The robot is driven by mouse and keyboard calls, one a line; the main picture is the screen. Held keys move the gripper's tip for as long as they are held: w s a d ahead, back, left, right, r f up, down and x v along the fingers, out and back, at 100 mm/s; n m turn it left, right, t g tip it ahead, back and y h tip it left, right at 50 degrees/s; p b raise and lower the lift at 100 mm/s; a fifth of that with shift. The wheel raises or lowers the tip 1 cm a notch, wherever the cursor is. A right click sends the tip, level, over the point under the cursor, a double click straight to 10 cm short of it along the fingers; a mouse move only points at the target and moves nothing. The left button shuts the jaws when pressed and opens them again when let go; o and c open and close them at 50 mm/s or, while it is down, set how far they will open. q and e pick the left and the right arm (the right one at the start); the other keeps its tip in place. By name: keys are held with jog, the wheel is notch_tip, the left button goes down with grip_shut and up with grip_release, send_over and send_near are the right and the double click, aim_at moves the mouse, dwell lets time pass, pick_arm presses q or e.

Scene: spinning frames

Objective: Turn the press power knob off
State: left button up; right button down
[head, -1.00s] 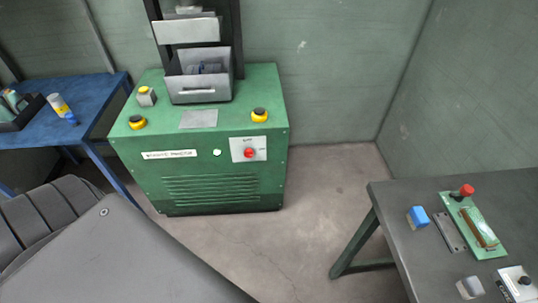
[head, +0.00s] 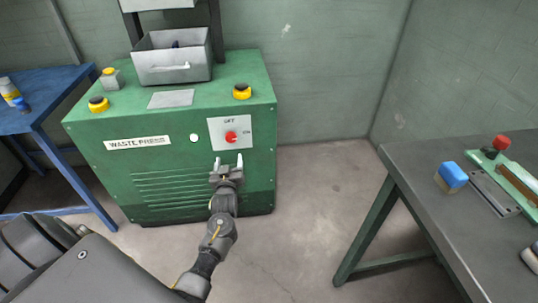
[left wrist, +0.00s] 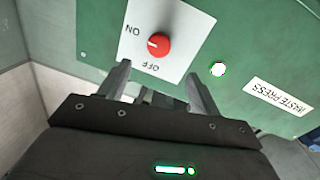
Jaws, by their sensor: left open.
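The red power knob (head: 231,137) sits on a white plate (head: 216,128) on the front of the green waste press (head: 115,168). The plate has an OFF label above the knob and an ON label to its right. In the left wrist view, the knob (left wrist: 160,45) appears upside down, and its small pale mark appears to point towards ON. My left gripper (head: 228,162) is open and empty, just below the knob in the head view and apart from it. Its two fingers (left wrist: 160,75) spread below the knob in the wrist view. My right gripper is not in view.
A white round button (head: 194,138) is left of the plate. A blue table (head: 50,115) stands left, a dark workbench (head: 440,215) right. The floor between is clear.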

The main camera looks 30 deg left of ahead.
aim_at(231, 140)
pick_arm(q)
jog(key=b+x, duration=0.1)
jog(key=x, duration=0.9)
jog(key=shift+w+a, duration=0.2)
jog(key=shift+w, duration=0.15)
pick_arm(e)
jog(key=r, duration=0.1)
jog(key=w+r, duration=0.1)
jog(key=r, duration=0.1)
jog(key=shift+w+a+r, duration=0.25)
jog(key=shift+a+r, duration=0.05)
pick_arm(q)
jog(key=c, duration=1)
